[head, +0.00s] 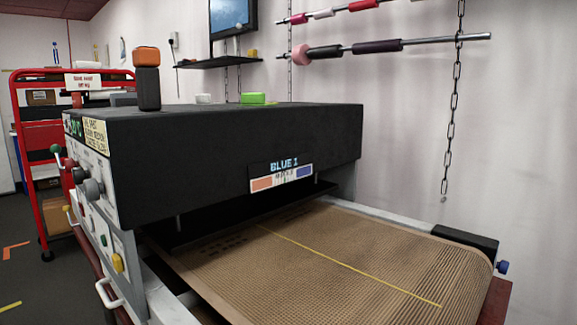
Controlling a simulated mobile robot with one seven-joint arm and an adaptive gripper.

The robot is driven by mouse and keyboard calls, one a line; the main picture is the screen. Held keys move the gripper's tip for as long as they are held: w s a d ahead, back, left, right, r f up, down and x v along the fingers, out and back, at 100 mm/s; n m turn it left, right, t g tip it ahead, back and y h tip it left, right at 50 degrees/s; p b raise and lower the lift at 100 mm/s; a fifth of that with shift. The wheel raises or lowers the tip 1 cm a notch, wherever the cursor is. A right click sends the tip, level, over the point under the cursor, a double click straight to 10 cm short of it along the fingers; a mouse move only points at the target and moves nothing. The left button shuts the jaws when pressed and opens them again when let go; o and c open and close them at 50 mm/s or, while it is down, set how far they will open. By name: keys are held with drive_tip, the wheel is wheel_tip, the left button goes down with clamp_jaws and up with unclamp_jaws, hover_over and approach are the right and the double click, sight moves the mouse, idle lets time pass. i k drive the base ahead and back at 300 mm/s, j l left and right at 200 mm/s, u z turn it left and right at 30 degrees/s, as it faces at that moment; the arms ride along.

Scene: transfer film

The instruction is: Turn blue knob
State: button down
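A small blue knob (503,267) sits at the right end of the conveyor machine, beside a black block (466,246) on the far side of the belt. It is small in the picture, and its angle cannot be told. A display (284,165) on the black hood reads "BLUE 1", above a label with an orange and a blue patch. My gripper is not in view.
The black hood (235,150) stands over the brown mesh conveyor belt (330,262), which has a yellow line along it. Grey knobs (93,189) and a green-tipped lever (56,149) are on the left panel. A red rack (28,170) stands behind. A chain (455,100) hangs at right.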

sight(502, 266)
drive_tip(key=k+l, duration=0.15)
drive_tip(key=k, duration=0.45)
drive_tip(key=l+z, duration=0.1)
drive_tip(key=z, duration=2.75)
drive_tip(key=i+j, duration=0.15)
drive_tip(key=i, duration=0.25)
drive_tip(key=i+j+z, duration=0.1)
drive_tip(key=i, duration=0.25)
drive_tip(key=i+j+z, duration=0.1)
drive_tip(key=i+j, duration=0.15)
drive_tip(key=i, duration=0.15)
drive_tip(key=i+j+u, duration=0.1)
drive_tip(key=i, duration=0.55)
drive_tip(key=i+j, duration=0.1)
drive_tip(key=i, duration=0.55)
drive_tip(key=i+u, duration=0.1)
drive_tip(key=u, duration=2.15)
